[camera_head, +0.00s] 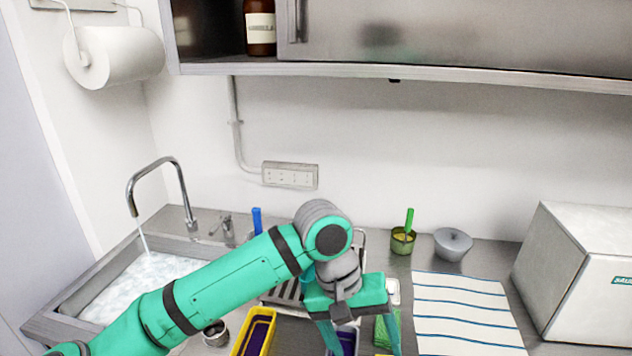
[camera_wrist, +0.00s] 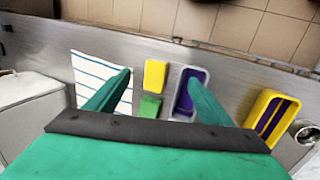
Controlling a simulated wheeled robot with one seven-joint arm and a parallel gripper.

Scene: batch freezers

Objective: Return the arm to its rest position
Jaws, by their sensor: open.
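My green arm (camera_head: 220,287) reaches from the lower left over the steel counter. My gripper (camera_head: 362,338) points down over the counter's front middle, with its fingers apart and nothing seen between them. In the wrist view my gripper (camera_wrist: 158,90) also shows two spread green fingers. Below them lie a yellow block (camera_wrist: 155,74) and a green block (camera_wrist: 150,107). A white tray with a purple inside (camera_wrist: 185,105) is partly hidden behind one finger.
A sink (camera_head: 85,290) with running water is at left. A cabinet (camera_head: 450,40) hangs above.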

